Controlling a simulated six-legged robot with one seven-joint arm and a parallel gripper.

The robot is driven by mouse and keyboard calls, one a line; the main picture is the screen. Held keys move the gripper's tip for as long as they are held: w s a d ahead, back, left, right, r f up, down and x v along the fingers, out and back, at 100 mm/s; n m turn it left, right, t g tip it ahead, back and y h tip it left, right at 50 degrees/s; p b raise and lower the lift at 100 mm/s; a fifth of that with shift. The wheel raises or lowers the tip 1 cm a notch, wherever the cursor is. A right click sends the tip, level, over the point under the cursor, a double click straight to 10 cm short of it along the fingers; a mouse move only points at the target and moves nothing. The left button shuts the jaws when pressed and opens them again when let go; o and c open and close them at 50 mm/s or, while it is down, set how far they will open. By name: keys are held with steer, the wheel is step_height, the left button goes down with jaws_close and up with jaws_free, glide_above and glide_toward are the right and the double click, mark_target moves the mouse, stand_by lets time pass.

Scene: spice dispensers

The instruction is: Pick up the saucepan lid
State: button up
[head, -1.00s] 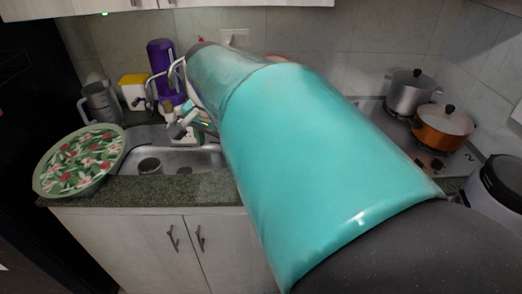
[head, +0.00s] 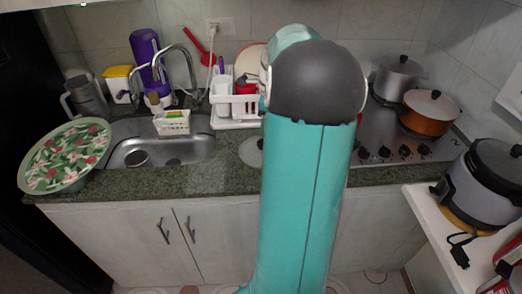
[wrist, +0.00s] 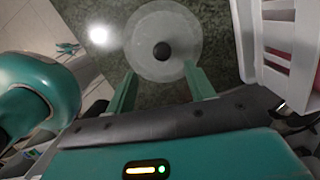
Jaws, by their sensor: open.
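The saucepan lid (wrist: 150,66) is a round, pale, see-through disc with a dark round knob (wrist: 162,51). It lies on the dark speckled counter at the top middle of the wrist view. In the head view only the left part of the lid (head: 250,153) shows beside my arm, which covers the rest. My gripper (wrist: 158,69) is open and empty. In the wrist view its two green fingers point toward the lid, with the knob roughly centred between and beyond the tips. My gripper is hidden behind my arm in the head view.
A white dish rack (head: 238,110) stands just behind the lid; its side fills the wrist view's right. The sink (head: 190,150) and a floral bowl (head: 65,157) are left. Lidded silver (head: 395,80) and orange (head: 428,113) pots sit on the stove. A cooker (head: 485,185) stands front right.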

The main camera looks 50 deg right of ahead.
mark_target(262, 141)
steer(key=f, duration=0.4)
steer(key=w+f, duration=0.1)
steer(key=f, duration=0.2)
steer(key=shift+r, duration=0.1)
jaws_close()
